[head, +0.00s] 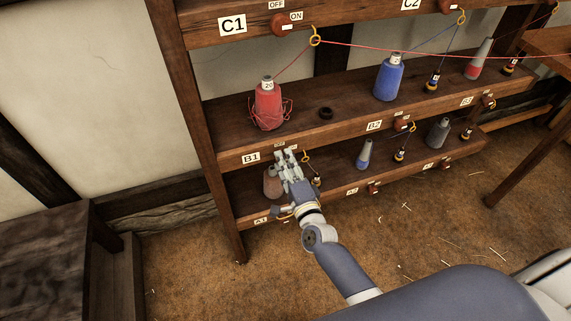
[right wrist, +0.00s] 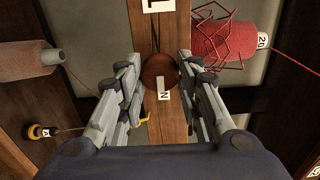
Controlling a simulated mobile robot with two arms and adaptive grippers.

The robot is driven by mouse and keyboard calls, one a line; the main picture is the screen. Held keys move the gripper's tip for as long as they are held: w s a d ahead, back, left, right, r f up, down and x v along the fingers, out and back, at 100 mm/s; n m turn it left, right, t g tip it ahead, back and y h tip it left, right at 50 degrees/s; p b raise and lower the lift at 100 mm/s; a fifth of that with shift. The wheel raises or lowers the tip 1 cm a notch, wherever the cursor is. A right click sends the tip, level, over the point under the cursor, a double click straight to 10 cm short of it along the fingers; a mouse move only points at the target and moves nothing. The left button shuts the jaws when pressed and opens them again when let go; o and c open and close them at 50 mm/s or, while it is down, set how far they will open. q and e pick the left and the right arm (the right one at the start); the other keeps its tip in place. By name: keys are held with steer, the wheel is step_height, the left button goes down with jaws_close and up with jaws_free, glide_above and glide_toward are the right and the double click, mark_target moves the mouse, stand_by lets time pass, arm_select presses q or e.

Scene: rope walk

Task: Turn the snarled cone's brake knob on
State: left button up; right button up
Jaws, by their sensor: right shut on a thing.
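The snarled cone is the red cone (head: 267,101) at the left end of the B shelf, with loose red loops around its base. It also shows in the right wrist view (right wrist: 222,42). Its round brown brake knob (right wrist: 159,71) is on the shelf's front edge, beside the B1 label (head: 251,158). My right gripper (head: 288,154) is shut on the knob, with a finger on either side (right wrist: 160,66). In the head view the gripper hides the knob. My left gripper is out of view.
A brownish cone (head: 273,184) stands on the lower shelf, close to my right gripper. A blue cone (head: 388,78) shares the upper shelf. A red thread runs from the snarled cone through a yellow ring (head: 315,37). The floor in front is clear apart from straw bits.

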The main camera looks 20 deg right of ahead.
stand_by(0.4)
steer(key=o, duration=1.1)
steer(key=s, duration=1.2)
steer(key=shift+d, duration=0.2)
steer(key=s+f+n+g, duration=0.3)
steer(key=s+f+n, duration=0.1)
steer(key=f, duration=0.6)
steer(key=s+f+n+g+y, duration=0.1)
steer(key=s+f+n+g, duration=0.3)
steer(key=f, duration=0.6)
steer(key=s+f+n+g, duration=0.2)
steer(key=s+f+n, duration=0.25)
steer(key=f, duration=0.55)
steer(key=s+d+f+n+g, duration=0.2)
steer(key=s+f, duration=0.2)
steer(key=s, duration=0.4)
steer(key=s+d+f+n+g+h, duration=0.1)
steer(key=s+d+f+n+g, duration=0.1)
steer(key=s+f, duration=0.3)
steer(key=s+d+f+n+g+p, duration=0.1)
steer(key=s+f+n+g, duration=0.3)
steer(key=s, duration=0.8)
steer(key=shift+s+d+f+h, duration=0.3)
steer(key=shift+s+d, duration=0.05)
steer(key=shift+d, duration=0.1)
